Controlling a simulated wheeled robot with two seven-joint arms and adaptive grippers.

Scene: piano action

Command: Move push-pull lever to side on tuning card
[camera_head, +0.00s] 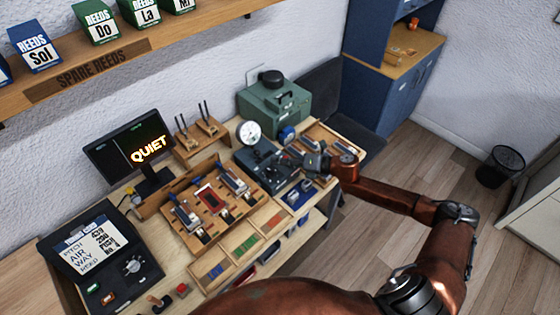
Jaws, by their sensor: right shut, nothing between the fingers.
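The tuning card (100,238) shows on a dark slanted panel at the lower left, with lines for pitch, air, way and reed; the way line seems to read push. A dark blue tuning device (262,167) stands mid-bench beside a round white gauge (248,133). The push-pull lever is too small to pick out on it, and its side cannot be told. My right gripper (299,155) is shut and empty at the right edge of this device; whether it touches is unclear. My left gripper is out of view.
A wooden rack (210,205) with several reed pieces stands left of the device. A green machine (272,105) is behind it. A screen (130,150) reads QUIET. A blue tray (300,194) lies near my right gripper. The floor at right is clear before a bin (500,166).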

